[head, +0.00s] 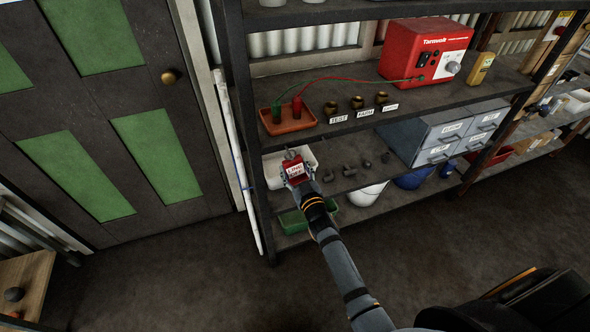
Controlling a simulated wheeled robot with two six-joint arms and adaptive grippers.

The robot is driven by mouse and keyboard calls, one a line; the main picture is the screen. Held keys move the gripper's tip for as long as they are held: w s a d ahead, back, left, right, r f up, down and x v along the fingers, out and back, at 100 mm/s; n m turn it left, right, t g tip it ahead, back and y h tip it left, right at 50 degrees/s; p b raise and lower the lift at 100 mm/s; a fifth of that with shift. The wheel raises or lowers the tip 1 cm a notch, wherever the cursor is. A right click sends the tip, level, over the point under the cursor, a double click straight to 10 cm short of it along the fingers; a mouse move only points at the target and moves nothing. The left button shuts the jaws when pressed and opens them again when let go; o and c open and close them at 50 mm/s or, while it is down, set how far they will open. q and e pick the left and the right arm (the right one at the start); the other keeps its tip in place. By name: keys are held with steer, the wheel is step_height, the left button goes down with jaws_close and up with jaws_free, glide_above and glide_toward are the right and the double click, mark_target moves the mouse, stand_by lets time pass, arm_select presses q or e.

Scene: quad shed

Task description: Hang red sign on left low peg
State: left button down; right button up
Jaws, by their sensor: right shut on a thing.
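The red sign (296,171) has a white label that reads "LINE" on top, with a second line too small to read. My right gripper (298,180) is shut on it and holds it in front of the shelving, near a white tray (309,158) on the middle shelf. I cannot tell whether the sign touches the tray. A small grey round part shows just above the sign. I cannot make out a left low peg for certain. My left gripper is not in view.
Above are an orange tray (289,128) with green and red clips, brass pieces (357,102) and a red power unit (427,52). Grey fittings (367,164) and grey drawers (440,135) stand to the right. A green bin (294,222) is below. The floor (200,285) is clear.

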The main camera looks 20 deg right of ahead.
steer(key=o, duration=1.3)
steer(key=shift+c, duration=0.2)
steer(key=s, duration=1.2)
steer(key=shift+d, duration=0.2)
